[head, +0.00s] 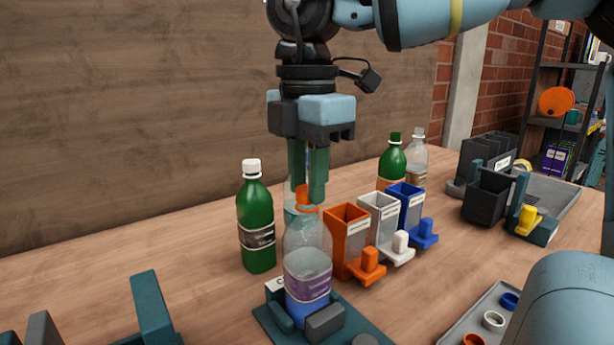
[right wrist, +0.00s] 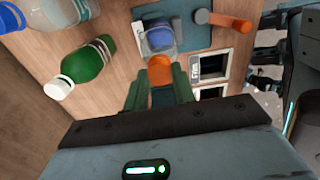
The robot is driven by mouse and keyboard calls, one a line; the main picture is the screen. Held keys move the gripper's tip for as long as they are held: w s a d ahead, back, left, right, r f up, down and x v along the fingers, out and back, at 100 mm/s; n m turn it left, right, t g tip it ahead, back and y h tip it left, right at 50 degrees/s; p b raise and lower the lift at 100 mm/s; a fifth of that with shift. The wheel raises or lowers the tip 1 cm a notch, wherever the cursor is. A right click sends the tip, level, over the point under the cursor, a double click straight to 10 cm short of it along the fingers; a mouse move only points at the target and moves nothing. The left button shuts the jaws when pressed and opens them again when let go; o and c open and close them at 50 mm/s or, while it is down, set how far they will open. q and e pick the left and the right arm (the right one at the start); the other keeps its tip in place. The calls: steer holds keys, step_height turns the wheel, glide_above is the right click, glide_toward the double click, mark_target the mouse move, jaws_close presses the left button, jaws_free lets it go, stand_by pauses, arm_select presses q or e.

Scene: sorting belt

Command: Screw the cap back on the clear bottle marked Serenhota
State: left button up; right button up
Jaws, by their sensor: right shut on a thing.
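The clear bottle (head: 307,264) with a purple label stands upright in a teal holder (head: 268,322) with grey jaws. I cannot read its name. My right gripper (head: 307,186) points straight down above it, shut on an orange cap (head: 306,201). The cap is at the bottle's mouth; I cannot tell whether it sits on the thread. In the right wrist view the orange cap (right wrist: 160,71) is between the green fingertips, in line with the bottle (right wrist: 160,39). My left gripper is not in view.
A green bottle (head: 257,222) with a white cap stands close left. Orange (head: 349,232), white (head: 384,219) and blue (head: 409,200) bins stand right. Another green bottle (head: 392,163) and a clear one (head: 416,155) stand behind. A grey tray (head: 480,320) holds loose caps.

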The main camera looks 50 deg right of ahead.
steer(key=m, duration=0.5)
steer(key=o, duration=1)
steer(key=shift+o, duration=0.2)
step_height(320, 180, up, 7)
steer(key=shift+f+p, duration=0.1)
steer(key=shift+p, duration=0.6)
steer(key=shift+r, duration=0.45)
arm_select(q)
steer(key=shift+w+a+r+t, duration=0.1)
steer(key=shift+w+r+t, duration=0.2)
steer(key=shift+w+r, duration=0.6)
arm_select(e)
steer(key=shift+o, duration=0.3)
